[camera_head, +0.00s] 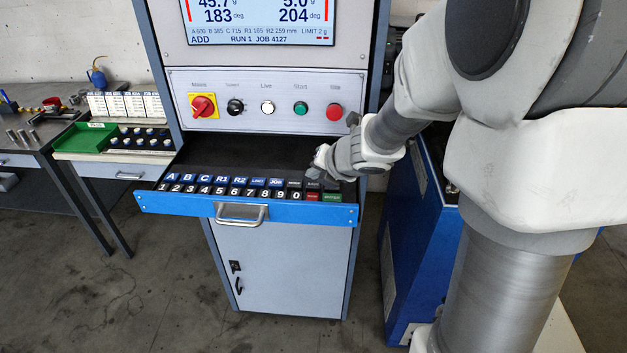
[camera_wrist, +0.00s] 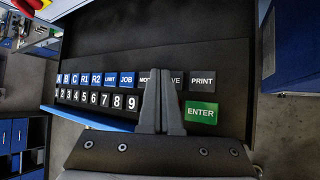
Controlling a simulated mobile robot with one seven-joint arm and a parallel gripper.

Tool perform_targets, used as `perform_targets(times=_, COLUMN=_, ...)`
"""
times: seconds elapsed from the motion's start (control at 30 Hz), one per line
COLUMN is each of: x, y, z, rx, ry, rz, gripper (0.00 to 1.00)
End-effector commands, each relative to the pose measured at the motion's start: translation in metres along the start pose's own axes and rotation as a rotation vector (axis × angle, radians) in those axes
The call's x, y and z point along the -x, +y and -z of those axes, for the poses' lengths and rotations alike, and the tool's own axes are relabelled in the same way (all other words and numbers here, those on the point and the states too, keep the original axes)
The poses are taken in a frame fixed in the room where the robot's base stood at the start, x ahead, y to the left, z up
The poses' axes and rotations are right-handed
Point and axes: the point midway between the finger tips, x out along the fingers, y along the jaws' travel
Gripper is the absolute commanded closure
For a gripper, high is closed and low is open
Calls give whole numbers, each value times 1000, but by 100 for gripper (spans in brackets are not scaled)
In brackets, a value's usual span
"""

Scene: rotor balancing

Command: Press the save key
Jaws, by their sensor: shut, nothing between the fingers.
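The save key (camera_wrist: 178,78) is a dark key in the upper row of the keyboard, between the mode key (camera_wrist: 145,77) and the print key (camera_wrist: 202,78). In the wrist view my fingers cover its left part, so only the end of its label shows. My gripper (camera_wrist: 162,72) is shut and empty, its fingertips over the left side of the save key. I cannot tell whether they touch it. In the head view my gripper (camera_head: 316,172) is over the right end of the keyboard drawer.
The green enter key (camera_wrist: 201,112) lies just right of my fingers. The blue-fronted drawer (camera_head: 180,203) is pulled out below a panel with several knobs and buttons, including a red stop button (camera_head: 334,111). The back of the drawer is bare and dark.

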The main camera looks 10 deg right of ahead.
Motion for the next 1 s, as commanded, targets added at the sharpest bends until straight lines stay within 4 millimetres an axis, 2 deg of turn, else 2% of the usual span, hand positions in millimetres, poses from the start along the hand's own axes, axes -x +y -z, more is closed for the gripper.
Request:
perform_targets(times=0.27, x=1, y=1, z=-1, rx=0, ry=-1, rz=0, gripper=100)
perform_targets(times=0.73, x=33, y=24, z=-24, rx=0, ry=-1, rz=0, gripper=100)
perform_targets(times=1.0, x=34, y=25, z=-25, rx=0, ry=-1, rz=0, gripper=100)
